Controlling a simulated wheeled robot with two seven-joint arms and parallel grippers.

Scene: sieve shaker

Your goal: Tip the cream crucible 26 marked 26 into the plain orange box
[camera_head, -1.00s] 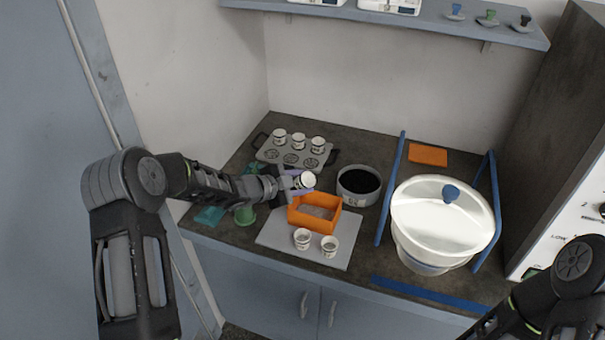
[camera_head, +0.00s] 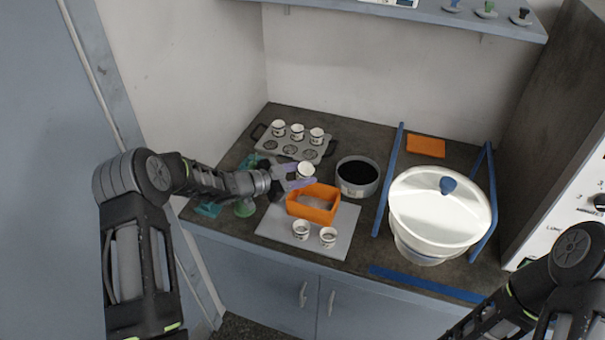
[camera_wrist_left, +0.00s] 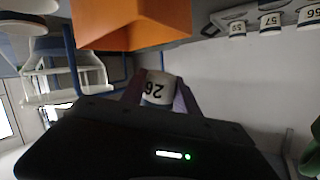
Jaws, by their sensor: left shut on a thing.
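My left gripper (camera_head: 304,180) is shut on the cream crucible 26 (camera_head: 306,170), holding it near the back left of the orange box. In the head view the crucible looks roughly upright, its rim up. In the left wrist view, its number 26 (camera_wrist_left: 157,90) reads upside down between the fingers. The plain orange box (camera_head: 310,213) sits on a grey board; greyish material shows inside it. It also fills the top of the left wrist view (camera_wrist_left: 130,38). What the crucible holds cannot be told. My right arm shows at the lower right, its gripper out of frame.
Two crucibles (camera_head: 301,230) stand on the grey board (camera_head: 341,241) in front of the box. A rack (camera_head: 284,147) with three more stands behind. A dark-filled round pan (camera_head: 357,178) and a large white lidded vessel (camera_head: 438,208) between blue bars are to the right.

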